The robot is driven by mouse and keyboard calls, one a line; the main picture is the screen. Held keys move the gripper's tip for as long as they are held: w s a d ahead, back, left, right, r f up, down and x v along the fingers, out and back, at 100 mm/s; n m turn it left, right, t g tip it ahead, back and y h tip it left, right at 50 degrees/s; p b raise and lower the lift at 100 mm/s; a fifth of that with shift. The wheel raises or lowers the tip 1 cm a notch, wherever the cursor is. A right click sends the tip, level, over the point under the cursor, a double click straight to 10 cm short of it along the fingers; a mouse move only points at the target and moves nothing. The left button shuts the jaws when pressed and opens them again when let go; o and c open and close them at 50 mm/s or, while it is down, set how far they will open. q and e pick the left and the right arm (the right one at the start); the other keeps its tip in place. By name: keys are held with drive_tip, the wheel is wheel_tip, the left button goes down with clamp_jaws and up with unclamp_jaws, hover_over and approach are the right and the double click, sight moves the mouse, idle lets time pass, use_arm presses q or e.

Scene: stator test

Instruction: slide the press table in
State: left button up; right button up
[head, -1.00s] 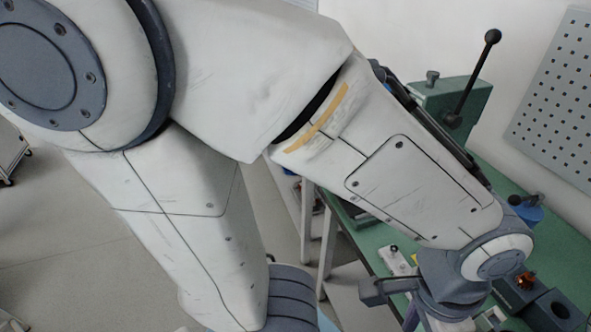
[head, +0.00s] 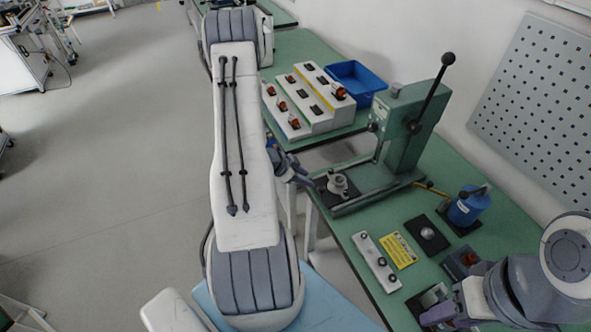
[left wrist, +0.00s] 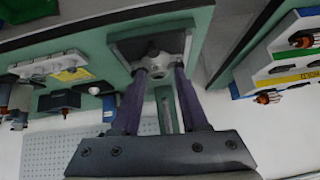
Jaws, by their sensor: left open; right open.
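The green press (head: 400,135) with its black-knobbed lever stands on the green bench at the right. Its press table, a dark plate (head: 326,197) carrying a round metal fixture (head: 338,183), sits at the front end of the press rail, out from the ram. My left gripper (head: 304,178) is open beside the table's near-left side, partly hidden by my arm. In the left wrist view its purple fingers (left wrist: 159,72) point at the plate (left wrist: 125,47) and flank the metal fixture (left wrist: 155,60); contact cannot be told. My right gripper (head: 440,313) is open low at the right.
A white stepped rack (head: 312,112) with small parts and a blue bin (head: 356,80) stand on the farther bench. A pegboard (head: 540,105) hangs behind.

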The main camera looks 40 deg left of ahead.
sight(321, 189)
use_arm(q)
drive_tip(key=shift+n+t+h, duration=0.4)
drive_tip(key=shift+t+h, duration=0.2)
drive_tip(key=shift+t, duration=0.2)
drive_tip(key=f+b, duration=0.2)
drive_tip(key=d+f+b, duration=0.1)
drive_tip(key=f, duration=0.1)
drive_tip(key=shift+w, duration=0.35)
use_arm(e)
wheel_tip(321, 189, down, 2)
drive_tip(key=shift+f, duration=0.2)
use_arm(q)
drive_tip(key=shift+f, duration=0.1)
drive_tip(key=shift+b+x, duration=1.15)
drive_tip(key=shift+x, duration=1.2)
use_arm(e)
drive_tip(key=shift+f, duration=1)
use_arm(q)
drive_tip(key=c, duration=0.7)
